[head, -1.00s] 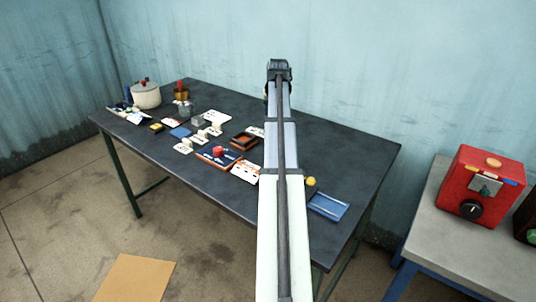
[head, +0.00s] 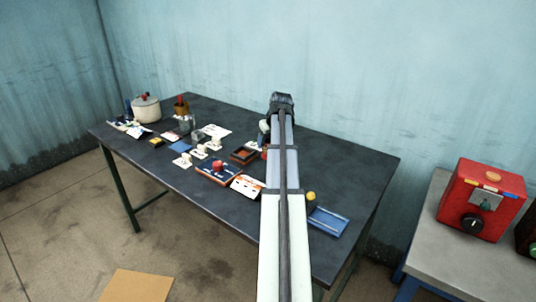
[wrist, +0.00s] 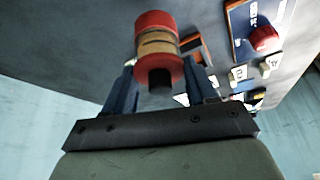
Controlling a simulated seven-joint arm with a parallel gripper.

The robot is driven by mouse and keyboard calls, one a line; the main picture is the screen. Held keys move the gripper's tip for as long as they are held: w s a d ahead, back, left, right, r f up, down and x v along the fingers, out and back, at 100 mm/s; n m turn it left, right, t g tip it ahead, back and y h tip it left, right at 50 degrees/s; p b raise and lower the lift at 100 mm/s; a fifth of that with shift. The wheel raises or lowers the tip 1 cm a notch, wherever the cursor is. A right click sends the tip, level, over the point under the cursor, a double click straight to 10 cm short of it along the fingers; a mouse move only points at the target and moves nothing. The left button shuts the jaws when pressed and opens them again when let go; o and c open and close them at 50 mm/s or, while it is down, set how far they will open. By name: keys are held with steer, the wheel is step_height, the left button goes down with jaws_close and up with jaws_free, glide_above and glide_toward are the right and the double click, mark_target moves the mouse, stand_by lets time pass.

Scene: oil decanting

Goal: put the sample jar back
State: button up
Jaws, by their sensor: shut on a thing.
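A short cylinder, red at both ends with a tan band around its middle, is between my gripper's blue fingers (wrist: 158,85) in the wrist view; I take it for the sample jar (wrist: 155,42). My gripper is shut on it. A dark round part shows at its near end. In the head view my arm hides most of the gripper, and only a small red patch (head: 265,153) shows beside the arm, perhaps the jar. I cannot tell from these views whether the jar touches the table (head: 335,180).
A blue tray (head: 328,222) lies at the right. The table's back right is clear.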

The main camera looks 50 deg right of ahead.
steer(key=shift+f, duration=2.6)
steer(key=shift+f, duration=0.15)
steer(key=o, duration=1.3)
steer(key=v, duration=1.2)
